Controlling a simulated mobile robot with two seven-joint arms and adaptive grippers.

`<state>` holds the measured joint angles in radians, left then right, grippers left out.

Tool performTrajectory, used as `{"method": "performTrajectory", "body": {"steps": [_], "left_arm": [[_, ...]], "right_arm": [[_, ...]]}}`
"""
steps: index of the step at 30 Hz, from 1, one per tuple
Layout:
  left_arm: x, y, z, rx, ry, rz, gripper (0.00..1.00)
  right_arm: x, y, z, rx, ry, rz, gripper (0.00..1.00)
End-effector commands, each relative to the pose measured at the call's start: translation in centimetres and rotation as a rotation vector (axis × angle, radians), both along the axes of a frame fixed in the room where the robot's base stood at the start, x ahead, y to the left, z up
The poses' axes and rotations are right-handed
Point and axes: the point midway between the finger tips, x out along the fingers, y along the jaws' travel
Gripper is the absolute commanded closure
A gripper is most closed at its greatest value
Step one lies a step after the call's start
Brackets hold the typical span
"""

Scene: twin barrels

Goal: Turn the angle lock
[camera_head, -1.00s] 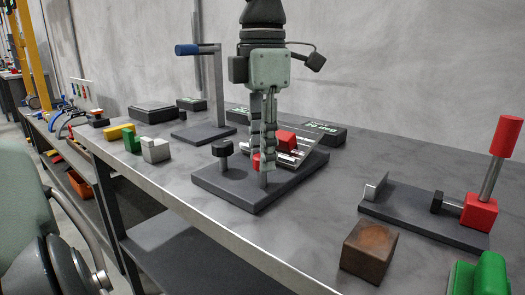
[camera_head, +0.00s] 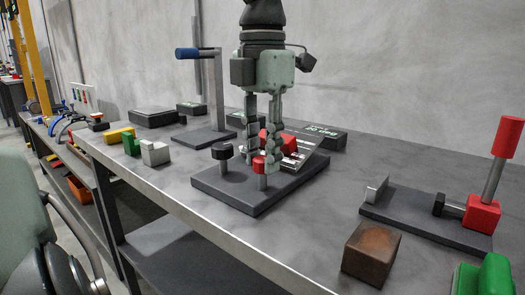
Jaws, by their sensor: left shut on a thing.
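The angle lock shows as a red round knob (camera_head: 260,163) on a short post at the front of a dark base plate (camera_head: 236,197). A tilted plate with light markings (camera_head: 304,150) and a red block (camera_head: 271,138) stand behind it on the same base. My left gripper (camera_head: 262,160) points straight down from above. Its two fingers stand on either side of the red knob and are shut on it. The tilted plate is partly hidden behind the fingers. A black knob (camera_head: 222,151) stands on the base to the left. My right gripper is not in view.
A blue-handled crank stand (camera_head: 214,95) is behind left. Yellow (camera_head: 119,134), green and light grey blocks lie near the left edge. At right are a red-handled lever fixture (camera_head: 484,212) and a brown block (camera_head: 370,252). The front middle of the table (camera_head: 290,230) is clear.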

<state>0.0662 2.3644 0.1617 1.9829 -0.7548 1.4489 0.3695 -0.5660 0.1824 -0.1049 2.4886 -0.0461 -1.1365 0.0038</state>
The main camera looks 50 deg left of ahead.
Motion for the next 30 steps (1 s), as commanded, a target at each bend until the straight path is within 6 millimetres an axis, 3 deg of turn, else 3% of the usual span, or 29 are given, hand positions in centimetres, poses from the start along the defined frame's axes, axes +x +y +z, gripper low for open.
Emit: {"method": "performTrajectory", "body": {"steps": [5,6,10,22,30], "left_arm": [[0.0,0.0,0.0,0.0,-0.001,0.001,1.0],[0.0,0.0,0.0,0.0,-0.001,0.001,0.69],[0.0,0.0,0.0,0.0,-0.001,0.001,0.53],[0.0,0.0,0.7,0.001,-0.001,0.0,0.52],[0.1,0.0,5.8,0.001,-0.005,0.002,0.52]], "right_arm": [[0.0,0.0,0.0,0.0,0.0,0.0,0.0],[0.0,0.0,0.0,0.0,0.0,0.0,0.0],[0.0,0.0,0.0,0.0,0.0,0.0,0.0],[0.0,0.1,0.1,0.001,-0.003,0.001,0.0],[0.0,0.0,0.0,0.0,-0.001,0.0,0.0]]}}
